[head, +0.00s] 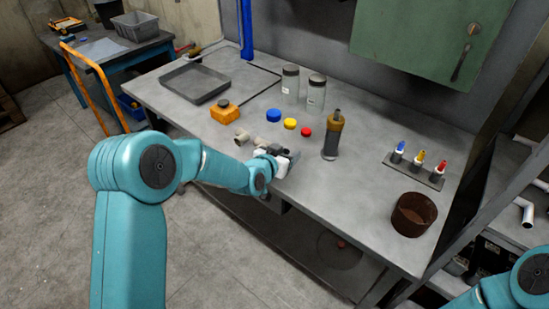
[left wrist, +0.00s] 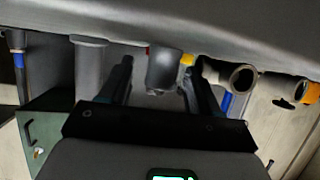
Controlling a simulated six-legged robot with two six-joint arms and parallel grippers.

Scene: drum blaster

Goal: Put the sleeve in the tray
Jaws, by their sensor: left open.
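The tray (head: 186,90) is grey, shallow and empty, at the back left of the bench. My left gripper (head: 284,157) is low over the bench's front edge. In the left wrist view its fingers (left wrist: 158,88) stand apart. A short grey cylinder, which looks like the sleeve (left wrist: 163,72), shows between them; I cannot tell if either finger touches it. In the head view the gripper mostly hides it. My right gripper is out of view; only a piece of that arm shows at the lower right.
Two beige pipe fittings (head: 260,143) lie left of the gripper, with an orange container (head: 225,112) behind them. Coloured caps (head: 290,124), clear jars (head: 316,93) and an amber-topped cylinder (head: 333,138) stand behind and right. A brown pot (head: 413,215) is farther right.

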